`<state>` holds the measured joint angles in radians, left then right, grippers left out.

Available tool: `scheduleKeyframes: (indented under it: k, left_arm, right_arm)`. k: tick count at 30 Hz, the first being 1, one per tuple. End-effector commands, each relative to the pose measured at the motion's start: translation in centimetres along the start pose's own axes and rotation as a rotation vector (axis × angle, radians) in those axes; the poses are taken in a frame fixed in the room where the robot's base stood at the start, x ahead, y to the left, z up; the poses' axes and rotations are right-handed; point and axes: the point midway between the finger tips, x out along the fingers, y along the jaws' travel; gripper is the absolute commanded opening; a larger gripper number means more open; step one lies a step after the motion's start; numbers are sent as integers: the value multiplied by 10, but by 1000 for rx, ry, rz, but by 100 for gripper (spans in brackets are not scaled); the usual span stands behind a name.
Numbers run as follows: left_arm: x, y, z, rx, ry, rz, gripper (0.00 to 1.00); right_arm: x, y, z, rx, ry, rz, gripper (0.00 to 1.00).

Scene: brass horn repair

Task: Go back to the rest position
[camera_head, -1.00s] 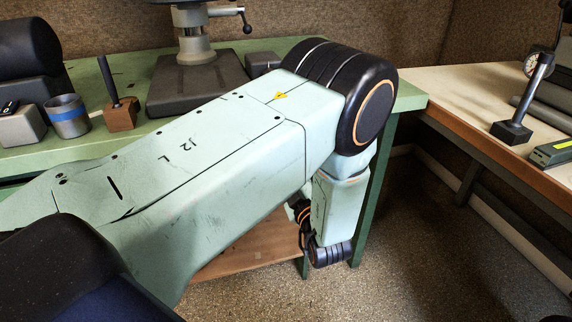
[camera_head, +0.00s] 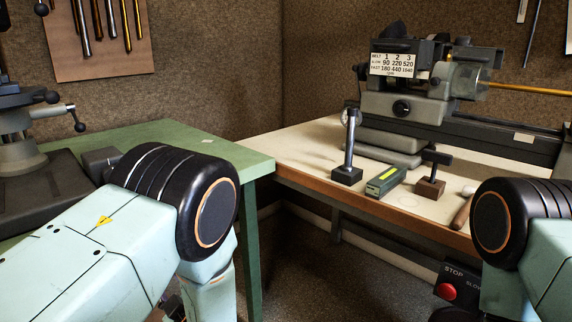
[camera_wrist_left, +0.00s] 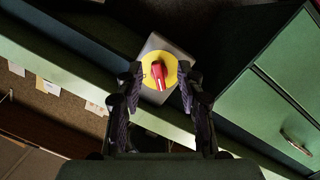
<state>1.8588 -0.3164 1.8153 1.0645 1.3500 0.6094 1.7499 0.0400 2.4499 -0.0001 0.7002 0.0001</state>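My left gripper (camera_wrist_left: 160,78) shows in the left wrist view with its two dark fingers apart and nothing held between them. A red rotary knob on a yellow disc, on a grey box (camera_wrist_left: 160,42), appears in the gap beyond the fingertips. I cannot tell how far away it is. In the head view my left arm comes in at lower left, its black elbow joint in front of the green bench. My right arm shows only its elbow and part of a link at the right edge. Both grippers are outside the head view.
A green bench (camera_head: 232,155) stands at left with a grey machine base. A wood-edged bench (camera_head: 300,153) carries a lathe (camera_head: 402,105), a stand with a post (camera_head: 349,150), a green block (camera_head: 386,181) and a wooden-based tool (camera_head: 431,178). A red stop button (camera_head: 446,291) sits below.

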Motion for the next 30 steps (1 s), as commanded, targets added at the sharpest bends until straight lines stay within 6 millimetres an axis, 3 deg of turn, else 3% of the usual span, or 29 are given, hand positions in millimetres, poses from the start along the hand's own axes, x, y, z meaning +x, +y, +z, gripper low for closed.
scheduleKeyframes:
  k: [5, 9, 13, 18, 21, 24, 30]
  left_arm:
    - [-32, -59, 57, 432, -395, 21, 38]
    - [-85, -127, 84, 739, -731, 51, 38]
    - [-146, -187, 88, 947, -1024, 92, 38]
    - [-227, -244, 70, 1088, -1350, 143, 38]
    - [-261, -264, 56, 1100, -1475, 150, 38]
    - [-280, -274, 45, 1080, -1534, 128, 38]
    - [-281, -279, 44, 1062, -1539, 105, 38]
  right_arm:
    - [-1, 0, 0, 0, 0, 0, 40]
    - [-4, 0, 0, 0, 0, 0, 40]
    - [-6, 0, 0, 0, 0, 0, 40]
    - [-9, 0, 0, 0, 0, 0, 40]
    - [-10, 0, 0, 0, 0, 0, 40]
    - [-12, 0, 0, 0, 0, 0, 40]
    - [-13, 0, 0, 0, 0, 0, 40]
